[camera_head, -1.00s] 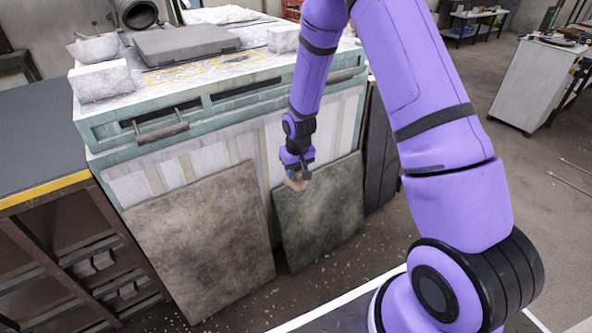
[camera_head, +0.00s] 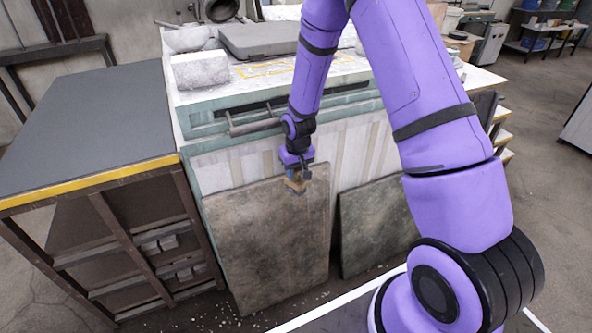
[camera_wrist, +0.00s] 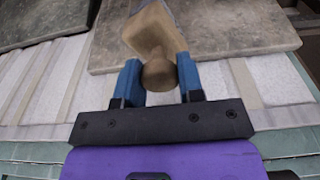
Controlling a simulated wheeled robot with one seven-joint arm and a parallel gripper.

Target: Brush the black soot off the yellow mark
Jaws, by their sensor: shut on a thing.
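My gripper (camera_head: 296,170) is shut on a wooden brush (camera_head: 296,186). In the wrist view the brush (camera_wrist: 152,35) has its rounded handle end between the blue fingers, and its wider tan block points away from me. Its bristles cannot be made out. The gripper hangs in front of the bench's front side, below the top and near the upper edge of a leaning panel. The yellow mark (camera_head: 262,69) is a thin outline on the pale bench top, up and left of my gripper. My arm hides part of that area. I cannot clearly make out black soot there.
A grey slab (camera_head: 258,42) and a pale block (camera_head: 200,70) stand on the bench top. A bar handle (camera_head: 252,126) juts from the bench front. Two stained panels (camera_head: 265,240) (camera_head: 375,225) lean below. A dark table (camera_head: 85,125) with a yellow edge stands left.

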